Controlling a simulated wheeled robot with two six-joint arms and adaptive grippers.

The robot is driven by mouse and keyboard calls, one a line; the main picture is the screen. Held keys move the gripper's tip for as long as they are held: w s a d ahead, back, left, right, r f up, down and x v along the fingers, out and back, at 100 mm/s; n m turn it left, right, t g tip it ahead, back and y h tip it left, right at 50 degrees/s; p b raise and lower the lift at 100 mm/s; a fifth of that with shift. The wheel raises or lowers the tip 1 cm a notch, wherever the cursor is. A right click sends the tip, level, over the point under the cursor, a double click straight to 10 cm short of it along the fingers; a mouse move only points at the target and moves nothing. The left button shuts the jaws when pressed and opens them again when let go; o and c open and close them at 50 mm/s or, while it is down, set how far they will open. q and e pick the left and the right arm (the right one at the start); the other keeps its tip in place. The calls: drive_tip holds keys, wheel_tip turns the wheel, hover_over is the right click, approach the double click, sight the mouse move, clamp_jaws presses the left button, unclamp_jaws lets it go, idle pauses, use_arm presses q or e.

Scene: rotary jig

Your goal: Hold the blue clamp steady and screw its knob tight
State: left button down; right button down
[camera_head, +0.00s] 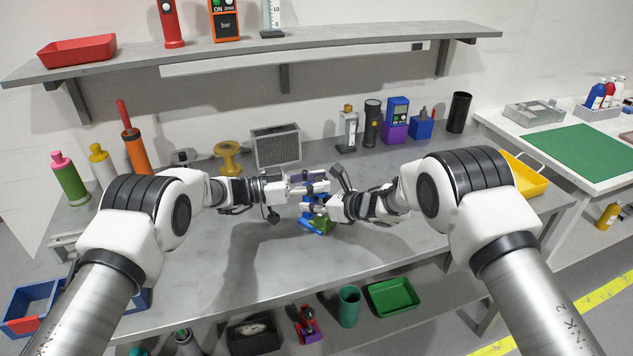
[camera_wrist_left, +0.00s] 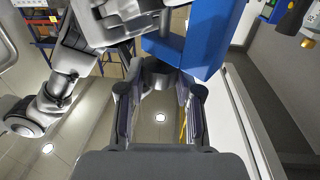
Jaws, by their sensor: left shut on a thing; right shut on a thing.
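The blue clamp (camera_head: 317,217) stands near the middle of the bench, mostly hidden by my grippers. It fills the upper right of the left wrist view (camera_wrist_left: 215,40). My left gripper (camera_head: 322,187) comes from the left and is shut at the clamp's upper part. In the left wrist view its fingers (camera_wrist_left: 158,100) are on either side of a dark round part, which looks like the knob (camera_wrist_left: 158,73), beside the blue body. My right gripper (camera_head: 308,208) is lower, shut against the blue body. The exact contacts are hidden.
A green piece (camera_head: 323,227) shows at the clamp's foot. A grey grille box (camera_head: 276,146) and a yellow spool (camera_head: 229,158) stand behind. Bottles stand at the left, instruments at the back right. The front bench surface is clear.

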use_arm(q)
drive_tip(key=shift+s+d+f+m+g, duration=0.15)
drive_tip(key=shift+s+m+g, duration=0.1)
drive_tip(key=shift+m+g, duration=0.65)
drive_tip(key=c, duration=0.8)
unclamp_jaws()
drive_tip(key=shift+w+n, duration=0.1)
drive_tip(key=shift+n, duration=0.2)
drive_tip(key=shift+a, duration=0.2)
drive_tip(key=a, duration=0.8)
drive_tip(key=s+a, duration=0.1)
drive_tip(key=a, duration=0.3)
